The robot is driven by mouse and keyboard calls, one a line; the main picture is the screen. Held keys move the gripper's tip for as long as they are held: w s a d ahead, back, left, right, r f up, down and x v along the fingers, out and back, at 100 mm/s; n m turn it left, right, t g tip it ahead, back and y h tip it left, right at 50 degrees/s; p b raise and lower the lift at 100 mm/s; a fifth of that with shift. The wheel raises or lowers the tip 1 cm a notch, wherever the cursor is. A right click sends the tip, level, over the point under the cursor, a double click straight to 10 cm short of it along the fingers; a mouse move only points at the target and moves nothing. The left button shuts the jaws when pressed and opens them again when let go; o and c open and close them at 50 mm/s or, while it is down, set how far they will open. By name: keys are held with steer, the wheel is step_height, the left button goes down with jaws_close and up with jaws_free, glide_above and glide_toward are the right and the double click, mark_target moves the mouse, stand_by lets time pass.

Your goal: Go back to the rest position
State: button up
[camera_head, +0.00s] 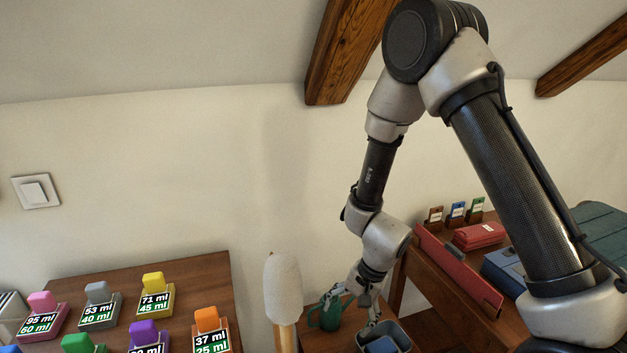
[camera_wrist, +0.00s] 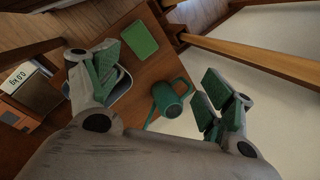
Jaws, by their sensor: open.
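My gripper (camera_head: 358,303) hangs at the end of my bent arm, low over a wooden table in the head view. In the wrist view my gripper (camera_wrist: 160,82) has its green-padded fingers spread wide apart, with nothing held between them. A green watering can or jug (camera_head: 328,314) stands on the table just left of the gripper. It also shows in the wrist view (camera_wrist: 167,101), below and between the fingers, apparently untouched. A grey-blue bin (camera_head: 399,332) stands right of the gripper, partly hidden by the left finger in the wrist view.
A wooden table (camera_head: 190,268) at left holds several coloured, labelled blocks. A white roller-like head on a wooden handle (camera_head: 283,287) stands in front. A red board (camera_head: 458,270) edges a shelf at right. A green flat item (camera_wrist: 139,38) lies near the bin.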

steer(key=s+d+r+n+t+h, duration=0.1)
steer(key=s+d+r, duration=0.3)
steer(key=d+r, duration=0.5)
steer(key=s+d+r+n+t+h, duration=0.1)
steer(key=s+d+r+n+t, duration=0.1)
steer(key=s+d+r, duration=0.3)
steer(key=s+d+r+n+t+h, duration=0.1)
steer(key=s+d+r+n, duration=0.2)
steer(key=d+r, duration=1)
steer(key=w+v, duration=0.1)
steer(key=v, duration=0.8)
steer(key=shift+w+r, duration=0.25)
steer(key=shift+r, duration=0.2)
